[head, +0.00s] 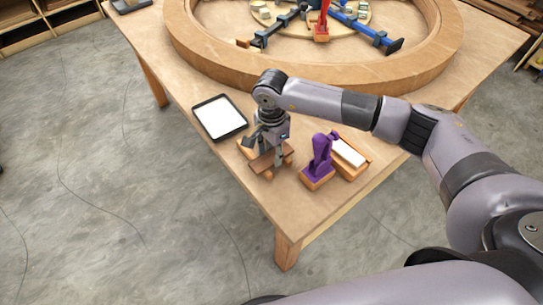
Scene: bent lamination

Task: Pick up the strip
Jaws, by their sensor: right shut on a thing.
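My right gripper (267,155) points down over the near left edge of the wooden table. It is shut on a small brown strip (262,163), which lies slanted at the fingertips. The strip is just above or on small orange-brown wooden blocks (287,152); I cannot tell whether it touches them. The fingers partly hide the strip's middle. My left gripper is not in view.
A tablet with a white screen (220,118) lies left of the gripper. A purple tool (319,158) stands on a wooden base to the right, beside a wooden holder with a white top (349,151). A large bent wooden ring (300,75) fills the table's far part.

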